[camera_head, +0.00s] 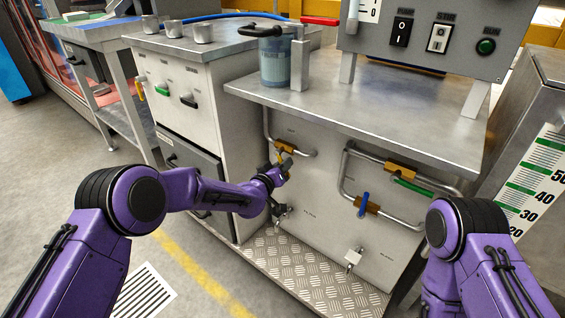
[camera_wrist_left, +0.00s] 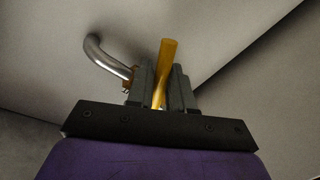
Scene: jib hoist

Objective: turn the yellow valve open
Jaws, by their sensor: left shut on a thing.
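The yellow valve's lever (camera_wrist_left: 168,58) stands between the two dark fingers of my left gripper (camera_wrist_left: 162,92) in the left wrist view, its end sticking out past the fingertips. The gripper is shut on it. A brass fitting and a bent steel pipe (camera_wrist_left: 103,58) show beside the left finger. In the head view my left gripper (camera_head: 285,165) is at the yellow valve (camera_head: 279,157) on the panel's left pipe, and partly covers it. My right arm comes in at the lower right; its gripper is out of view.
A blue-handled valve (camera_head: 363,204) and a green-handled valve (camera_head: 412,187) sit on the pipes to the right. Small taps (camera_head: 352,259) stick out lower on the panel. The steel worktop (camera_head: 350,100) overhangs above, and a tread-plate step (camera_head: 300,275) lies below.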

